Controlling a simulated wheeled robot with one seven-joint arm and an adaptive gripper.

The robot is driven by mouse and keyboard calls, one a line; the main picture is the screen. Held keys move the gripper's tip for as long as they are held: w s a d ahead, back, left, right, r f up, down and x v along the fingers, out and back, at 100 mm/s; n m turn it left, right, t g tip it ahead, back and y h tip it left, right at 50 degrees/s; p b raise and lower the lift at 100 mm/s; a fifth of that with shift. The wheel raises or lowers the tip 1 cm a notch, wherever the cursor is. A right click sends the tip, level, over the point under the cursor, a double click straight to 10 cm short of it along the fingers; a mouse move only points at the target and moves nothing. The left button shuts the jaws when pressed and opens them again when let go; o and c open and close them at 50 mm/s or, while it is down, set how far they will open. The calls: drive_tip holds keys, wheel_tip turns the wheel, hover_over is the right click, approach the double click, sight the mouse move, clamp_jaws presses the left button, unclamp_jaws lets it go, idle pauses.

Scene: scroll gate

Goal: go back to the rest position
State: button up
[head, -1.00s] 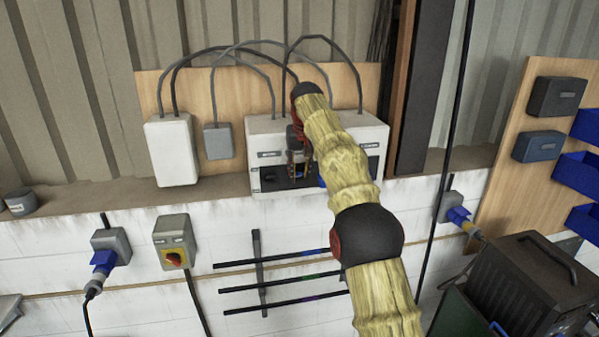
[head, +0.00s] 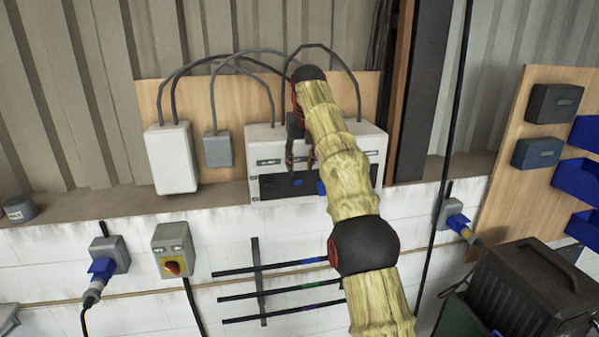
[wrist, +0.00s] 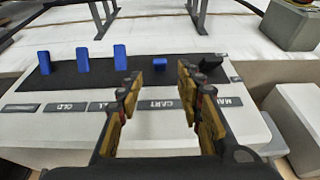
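My gripper (head: 299,155) is in front of the upper part of a white switch box (head: 370,142) on the wall ledge. In the wrist view my gripper (wrist: 160,100) has its two fingers well apart with nothing between them. Beyond the fingers is a dark panel strip (wrist: 100,68) of the box. Three blue levers stand up at its left, one of them here (wrist: 83,59). A shorter-looking blue lever (wrist: 160,64) shows between the fingertips, and a black lever (wrist: 210,64) is at the right. Labels run below; one reads CART. My arm hides part of the box in the head view.
Grey cables arch above the box. A white box (head: 171,158) and a small grey box (head: 217,149) are to its left. A rotary switch (head: 173,250) and a rack of rods (head: 260,285) are below. A dark machine (head: 530,285) stands at lower right.

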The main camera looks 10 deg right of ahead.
drive_tip(key=shift+s+r, duration=0.15)
drive_tip(key=shift+r, duration=0.15)
drive_tip(key=s+f+t+b, duration=0.1)
drive_tip(key=s+f+b, duration=0.7)
drive_tip(key=s, duration=0.4)
drive_tip(key=s+f+b, duration=0.6)
drive_tip(key=s+b, duration=0.5)
drive_tip(key=s, duration=0.1)
drive_tip(key=s+f+b, duration=0.8)
drive_tip(key=s+f, duration=0.6)
drive_tip(key=f, duration=0.4)
drive_tip(key=s+f+b, duration=0.8)
drive_tip(key=s+f, duration=0.6)
drive_tip(key=f, duration=0.4)
drive_tip(key=shift+s+f+t, duration=0.2)
drive_tip(key=shift+s+t, duration=0.2)
